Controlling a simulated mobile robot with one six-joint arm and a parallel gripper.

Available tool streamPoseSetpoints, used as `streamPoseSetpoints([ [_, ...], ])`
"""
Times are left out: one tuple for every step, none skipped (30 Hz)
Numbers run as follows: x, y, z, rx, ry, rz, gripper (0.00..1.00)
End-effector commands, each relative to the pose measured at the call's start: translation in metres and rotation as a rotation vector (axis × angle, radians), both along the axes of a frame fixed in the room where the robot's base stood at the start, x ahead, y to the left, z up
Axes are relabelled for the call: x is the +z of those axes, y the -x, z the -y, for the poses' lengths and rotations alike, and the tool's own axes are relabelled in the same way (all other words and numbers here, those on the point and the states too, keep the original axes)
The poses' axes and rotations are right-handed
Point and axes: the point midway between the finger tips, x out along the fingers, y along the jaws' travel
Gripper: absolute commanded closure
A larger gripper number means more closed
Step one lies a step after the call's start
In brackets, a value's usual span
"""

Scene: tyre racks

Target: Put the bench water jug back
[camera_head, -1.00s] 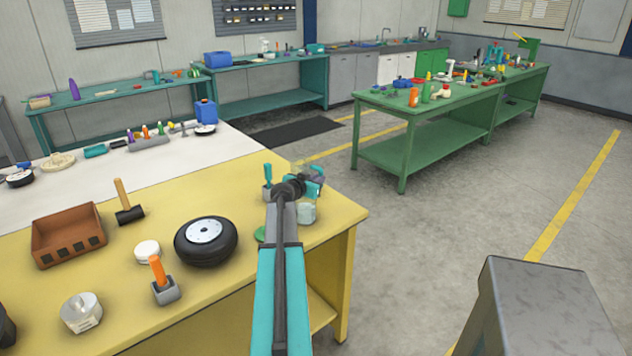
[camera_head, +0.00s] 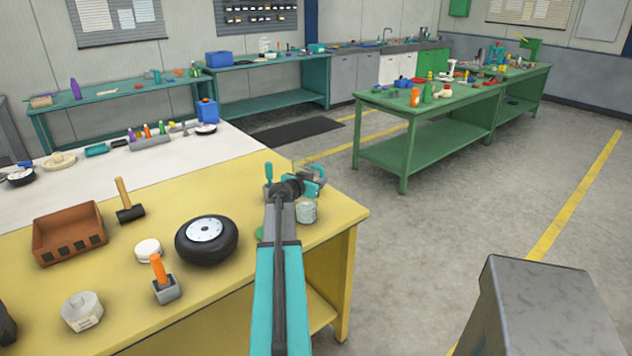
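A blue jug-like container (camera_head: 207,112) stands upright at the far end of the white tabletop, next to a small dark round item. I cannot tell for sure that it is the water jug. A blue box-like container (camera_head: 217,58) sits on the teal back bench. My arm reaches up from the bottom middle over the yellow table's right end. My gripper (camera_head: 312,184) is at its far end, well nearer to me than the blue jug. The arm hides much of the gripper, and its opening is too small to read.
The yellow table (camera_head: 105,295) holds a tyre (camera_head: 206,240), a brown crate (camera_head: 69,234), a mallet (camera_head: 127,203) and a glass jar (camera_head: 307,212) close by my gripper. A green bench (camera_head: 378,102) stands at the right. The grey floor between is clear.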

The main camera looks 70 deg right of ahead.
Motion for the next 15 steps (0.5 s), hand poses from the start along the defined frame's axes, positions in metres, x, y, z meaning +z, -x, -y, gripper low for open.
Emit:
streamPoseSetpoints([
  [0.0, 0.0, -0.007, 0.001, 0.0, 0.0, 0.67],
  [0.001, -0.001, -0.01, 0.002, 0.001, 0.0, 0.67],
  [0.002, -0.001, -0.014, 0.002, 0.0, 0.001, 0.67],
  [0.003, -0.001, -0.017, 0.001, 0.0, 0.0, 0.67],
  [0.004, -0.002, -0.021, 0.001, 0.0, 0.0, 0.67],
  [0.006, -0.002, -0.025, 0.0, 0.001, 0.0, 0.67],
  [0.007, -0.002, -0.028, 0.0, 0.001, 0.0, 0.67],
  [0.008, -0.003, -0.031, 0.0, 0.001, 0.0, 0.67],
  [0.009, -0.004, -0.036, 0.001, 0.001, 0.001, 0.67],
  [0.01, -0.004, -0.039, 0.001, 0.001, 0.001, 0.67],
  [0.011, -0.005, -0.042, 0.001, 0.001, 0.001, 0.67],
  [0.012, -0.005, -0.046, 0.001, 0.001, 0.001, 0.67],
  [0.013, -0.006, -0.05, 0.001, 0.0, 0.001, 0.67],
  [0.014, -0.006, -0.053, 0.001, 0.0, 0.001, 0.67],
  [0.015, -0.006, -0.057, 0.0, 0.0, 0.001, 0.67],
])
